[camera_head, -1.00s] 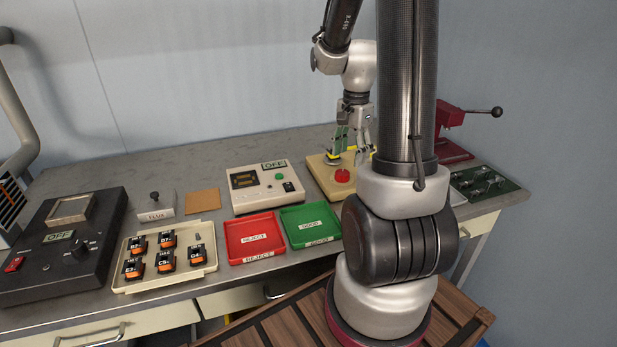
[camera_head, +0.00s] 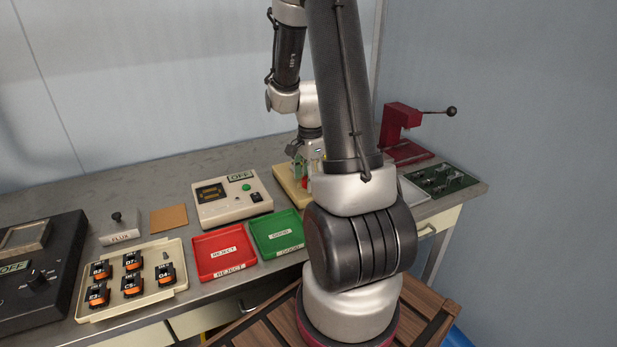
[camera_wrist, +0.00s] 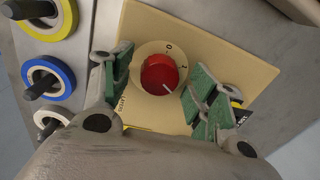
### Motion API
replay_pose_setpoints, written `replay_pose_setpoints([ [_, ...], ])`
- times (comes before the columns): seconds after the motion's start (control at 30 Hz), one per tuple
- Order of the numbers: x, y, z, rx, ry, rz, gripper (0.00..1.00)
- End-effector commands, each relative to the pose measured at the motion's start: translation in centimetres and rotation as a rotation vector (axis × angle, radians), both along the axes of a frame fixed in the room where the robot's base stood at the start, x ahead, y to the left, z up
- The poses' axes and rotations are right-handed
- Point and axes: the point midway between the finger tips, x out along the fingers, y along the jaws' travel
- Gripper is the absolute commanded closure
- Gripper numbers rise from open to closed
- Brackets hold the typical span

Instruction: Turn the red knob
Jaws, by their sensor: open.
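The red knob (camera_wrist: 159,74) sits on a cream dial on a beige panel (camera_wrist: 200,38), with 0 and I marks beside it in the wrist view. In the head view my gripper (camera_head: 308,165) is low over the beige base (camera_head: 287,183), partly behind my arm, and the knob is mostly hidden.
A winder unit with an OFF display (camera_head: 232,200), a red reject tray (camera_head: 205,246) and a green good tray (camera_head: 262,228) lie to the left. A red lever press (camera_head: 402,130) stands at the right. Yellow, blue and white spools (camera_wrist: 50,78) are beside the panel.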

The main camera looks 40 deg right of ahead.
Motion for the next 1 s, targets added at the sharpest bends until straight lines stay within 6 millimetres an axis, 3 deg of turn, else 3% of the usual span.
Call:
replay_pose_setpoints([
  [0.17,0.0,0.01,-0.02,0.0,0.0,0.0,0.41],
  [0.43,0.0,0.01,0.0,0.0,0.0,0.0,0.86],
  [0.77,0.0,-0.01,0.01,0.0,0.0,0.029,0.86],
  [1.0,-0.03,-0.03,0.01,0.0,-0.001,0.151,0.86],
])
